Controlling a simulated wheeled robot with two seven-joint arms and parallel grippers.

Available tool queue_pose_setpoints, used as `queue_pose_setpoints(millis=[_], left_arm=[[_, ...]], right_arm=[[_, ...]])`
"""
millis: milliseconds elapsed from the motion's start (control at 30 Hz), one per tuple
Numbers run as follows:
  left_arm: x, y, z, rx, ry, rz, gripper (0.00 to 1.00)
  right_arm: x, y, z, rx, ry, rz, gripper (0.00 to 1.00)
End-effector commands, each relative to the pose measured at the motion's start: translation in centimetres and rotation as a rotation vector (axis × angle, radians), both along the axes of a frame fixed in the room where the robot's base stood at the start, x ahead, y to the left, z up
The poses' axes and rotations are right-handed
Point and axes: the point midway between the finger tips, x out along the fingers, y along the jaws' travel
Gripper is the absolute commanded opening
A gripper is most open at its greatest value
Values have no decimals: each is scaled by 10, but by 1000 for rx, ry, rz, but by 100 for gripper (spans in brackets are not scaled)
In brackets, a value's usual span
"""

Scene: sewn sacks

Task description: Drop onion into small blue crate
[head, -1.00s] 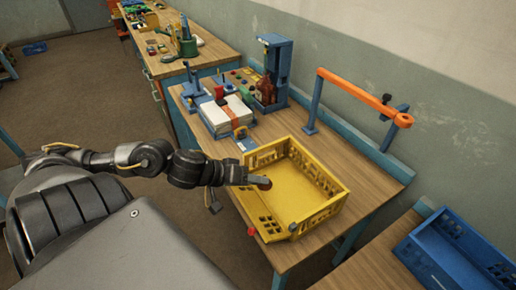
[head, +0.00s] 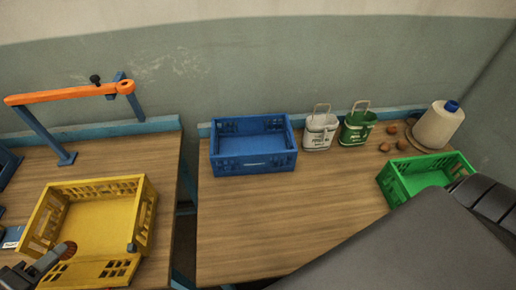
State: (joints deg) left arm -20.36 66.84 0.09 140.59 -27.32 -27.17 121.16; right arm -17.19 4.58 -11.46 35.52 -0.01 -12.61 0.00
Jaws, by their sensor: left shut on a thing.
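The blue crate (head: 253,166) stands on the right-hand table against the back wall, and it looks empty. The gripper fingers partly hide the onion.
Two small pails, one white (head: 320,132) and one green (head: 356,128), stand right of the blue crate. Beyond them are several small brown lumps, a thread cone (head: 437,126) and a green crate (head: 396,187). An orange-armed stand (head: 70,94) rises behind the yellow crate. The right table's front is clear.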

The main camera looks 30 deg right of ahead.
Motion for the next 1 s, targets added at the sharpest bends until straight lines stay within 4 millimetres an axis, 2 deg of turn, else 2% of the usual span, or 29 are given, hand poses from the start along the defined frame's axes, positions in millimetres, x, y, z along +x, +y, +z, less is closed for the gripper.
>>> queue_pose_setpoints(millis=[567,667,1000], left_arm=[[4,-5,0,-8,-5,-19,12],[11,-15,-1,-16,-12,-54,12],[39,-66,6,-29,-15,-264,12]], right_arm=[[0,0,-3,0,0,0,0],[0,0,-7,0,0,0,0],[0,0,-21,0,-1,0,0]])
